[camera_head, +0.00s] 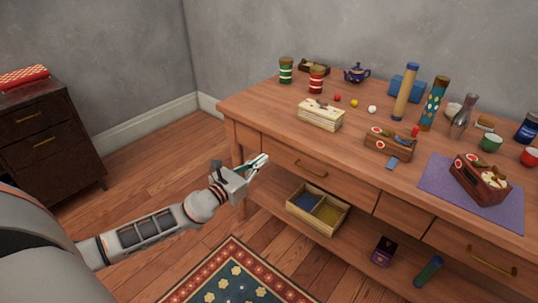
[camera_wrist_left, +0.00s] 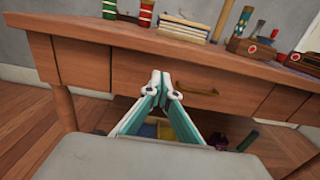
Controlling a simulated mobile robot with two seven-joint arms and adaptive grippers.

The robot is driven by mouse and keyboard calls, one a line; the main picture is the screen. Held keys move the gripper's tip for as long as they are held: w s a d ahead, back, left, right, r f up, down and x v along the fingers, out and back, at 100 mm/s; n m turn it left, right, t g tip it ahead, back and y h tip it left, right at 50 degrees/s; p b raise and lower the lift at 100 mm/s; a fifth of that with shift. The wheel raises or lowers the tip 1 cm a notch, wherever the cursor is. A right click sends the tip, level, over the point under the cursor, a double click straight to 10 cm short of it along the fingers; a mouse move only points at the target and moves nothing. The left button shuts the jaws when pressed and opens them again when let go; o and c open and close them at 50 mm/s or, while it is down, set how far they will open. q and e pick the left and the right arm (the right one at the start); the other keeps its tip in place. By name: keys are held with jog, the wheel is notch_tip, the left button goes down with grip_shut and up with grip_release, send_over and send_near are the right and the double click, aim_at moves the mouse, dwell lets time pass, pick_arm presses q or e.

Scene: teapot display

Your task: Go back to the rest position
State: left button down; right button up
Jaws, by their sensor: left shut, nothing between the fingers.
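My left gripper (camera_head: 260,163) is in front of the wooden table's (camera_head: 262,110) left front part, apart from it, below the tabletop level. In the left wrist view its fingers (camera_wrist_left: 164,82) meet at the tips, with nothing between them, in front of a drawer (camera_wrist_left: 205,80) with a brass handle. My left arm comes in from the left, over the floor. My right gripper is not in view.
The tabletop holds jars, a blue teapot (camera_head: 357,73), cylinders, wooden boxes and a purple mat (camera_head: 437,178). A divided box (camera_head: 318,211) sits on the lower shelf. A dark cabinet (camera_head: 45,140) stands at the left. Floor between is clear, with a patterned rug (camera_head: 240,280).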

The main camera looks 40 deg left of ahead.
pick_arm(q)
jog(key=s+d+f+n+g+p, duration=0.2)
jog(key=s+d+n+p, duration=0.3)
jog(key=s+n, duration=0.6)
jog(key=s+d+f+n+g+p, duration=0.3)
jog(key=s+d+n+p, duration=0.1)
jog(key=s+d+n, duration=0.5)
jog(key=s+d+f+n+g+h+p, duration=0.1)
jog(key=s+d+n+p, duration=0.4)
jog(key=s+n, duration=0.7)
jog(key=s+d+f+g, duration=0.1)
jog(key=s+d, duration=0.1)
jog(key=s, duration=0.3)
jog(key=shift+d+f+n+g+p, duration=0.25)
jog(key=shift+d+n+g+p, duration=0.05)
jog(key=shift+d+n+p, duration=0.1)
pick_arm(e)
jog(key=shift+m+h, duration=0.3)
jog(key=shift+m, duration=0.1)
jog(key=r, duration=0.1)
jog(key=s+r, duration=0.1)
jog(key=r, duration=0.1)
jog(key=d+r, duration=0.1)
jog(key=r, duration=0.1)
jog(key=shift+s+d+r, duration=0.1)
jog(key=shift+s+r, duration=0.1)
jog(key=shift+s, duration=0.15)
